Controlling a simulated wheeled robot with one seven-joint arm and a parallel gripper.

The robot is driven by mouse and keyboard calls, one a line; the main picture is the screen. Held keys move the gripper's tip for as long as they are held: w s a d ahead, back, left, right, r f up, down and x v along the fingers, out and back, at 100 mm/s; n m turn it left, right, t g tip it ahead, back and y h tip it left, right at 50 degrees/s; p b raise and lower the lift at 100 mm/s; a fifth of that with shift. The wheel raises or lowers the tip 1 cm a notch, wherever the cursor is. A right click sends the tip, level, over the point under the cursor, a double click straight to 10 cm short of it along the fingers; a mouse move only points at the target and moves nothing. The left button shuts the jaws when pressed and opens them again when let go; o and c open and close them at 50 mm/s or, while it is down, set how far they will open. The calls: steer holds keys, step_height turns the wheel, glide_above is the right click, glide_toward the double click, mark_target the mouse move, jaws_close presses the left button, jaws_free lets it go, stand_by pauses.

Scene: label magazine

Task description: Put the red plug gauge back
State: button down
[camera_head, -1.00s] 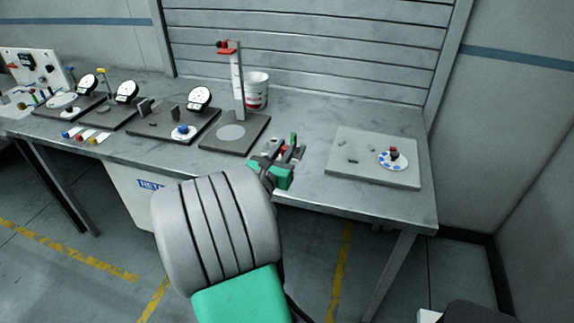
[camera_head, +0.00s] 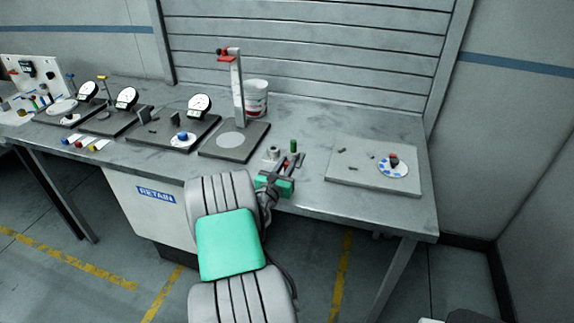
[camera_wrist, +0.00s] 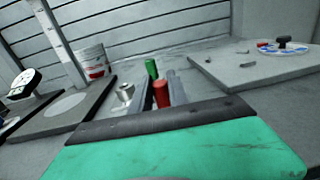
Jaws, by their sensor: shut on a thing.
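The red plug gauge (camera_wrist: 162,94) is a short red cylinder, standing between my gripper's two grey fingers in the wrist view. In the head view it is a small red spot (camera_head: 284,162) at the fingers, near the front edge of the bench. My gripper (camera_head: 290,162) is shut on it, low over the bench top. A green plug (camera_wrist: 152,69) stands just beyond it, and a silver ring-like part (camera_wrist: 125,91) is to its left. The base of the red plug gauge is hidden behind my gripper's dark palm edge, so I cannot tell whether it touches anything below.
A stand with a red clamp (camera_head: 237,85) and dark base is left of my gripper, with a white bucket (camera_head: 255,98) behind. A grey plate (camera_head: 345,174) with a white disc (camera_head: 398,171) lies right. Dial gauges on dark bases line the left. Bench between is clear.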

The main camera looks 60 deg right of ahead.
steer(key=shift+f, duration=0.25)
steer(key=c, duration=1.3)
jaws_free()
steer(key=shift+r, duration=0.1)
steer(key=shift+o, duration=0.2)
